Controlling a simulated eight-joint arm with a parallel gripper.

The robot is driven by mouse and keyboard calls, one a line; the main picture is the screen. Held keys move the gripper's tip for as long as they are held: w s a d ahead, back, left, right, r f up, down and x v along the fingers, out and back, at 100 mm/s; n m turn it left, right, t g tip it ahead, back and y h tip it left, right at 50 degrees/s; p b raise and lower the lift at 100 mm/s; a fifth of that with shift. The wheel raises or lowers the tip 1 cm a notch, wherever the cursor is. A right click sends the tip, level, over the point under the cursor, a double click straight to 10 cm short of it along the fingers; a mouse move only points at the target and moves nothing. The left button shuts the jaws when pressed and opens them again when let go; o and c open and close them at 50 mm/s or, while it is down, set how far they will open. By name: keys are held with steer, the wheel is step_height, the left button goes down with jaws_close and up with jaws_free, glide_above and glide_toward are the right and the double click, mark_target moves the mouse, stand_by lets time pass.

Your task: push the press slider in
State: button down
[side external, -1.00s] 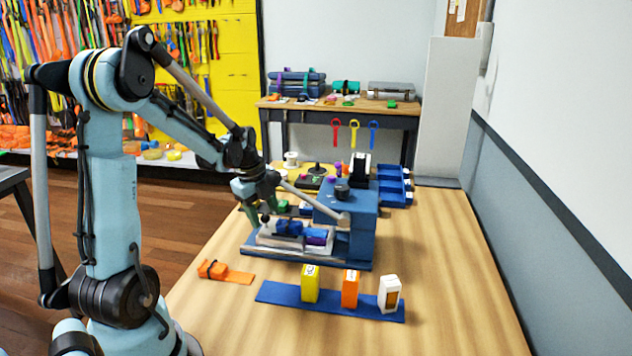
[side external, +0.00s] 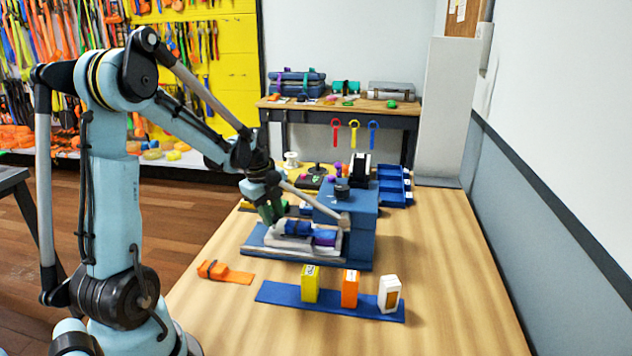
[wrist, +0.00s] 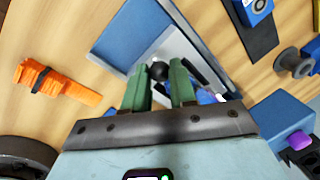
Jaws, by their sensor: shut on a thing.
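The blue press (side external: 362,225) stands on the wooden table. Its pale grey slider (side external: 290,242) sits on the blue base, with its right part under the press head. A blue roll and a purple piece (side external: 324,238) lie on the slider. My gripper (side external: 271,218) is at the slider's left end, with its green fingers pointing down. In the wrist view, a black round knob (wrist: 159,70) shows between the fingertips of my gripper (wrist: 158,76), which is shut on it. The fingers hide much of the slider there.
In front of the press, a blue strip (side external: 275,293) bears yellow, orange and white boxes. An orange strap piece (side external: 228,274) lies at the front left. The table's right side is clear.

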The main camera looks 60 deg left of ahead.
steer(key=shift+w+d, duration=0.65)
steer(key=c, duration=0.9)
jaws_free()
